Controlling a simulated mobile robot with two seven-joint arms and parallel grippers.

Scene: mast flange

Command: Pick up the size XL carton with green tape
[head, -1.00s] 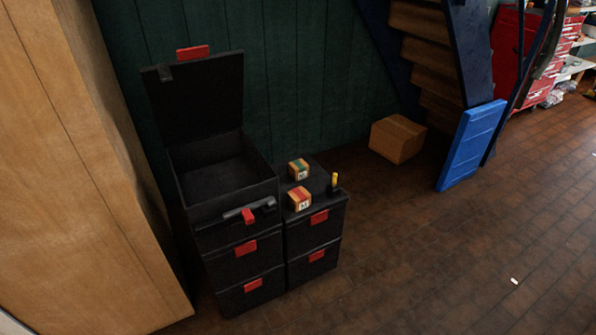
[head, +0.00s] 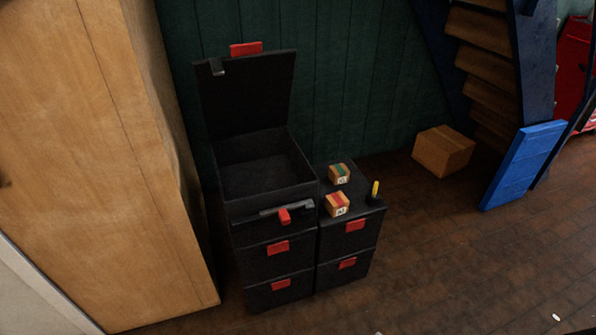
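A small brown carton with green tape (head: 339,174) sits on top of the lower black toolbox stack, toward the back. Its white label is too small to read for sure. A similar carton with red tape (head: 337,205) sits just in front of it on the same lid, and its label is also hard to read now. Neither of my grippers is in view.
A taller black toolbox stack (head: 262,234) with its top lid open stands directly left. A yellow-handled item (head: 375,190) stands at the lid's right edge. A wooden cabinet (head: 110,160) is left. A larger cardboard box (head: 443,151) and blue panel (head: 523,165) are right.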

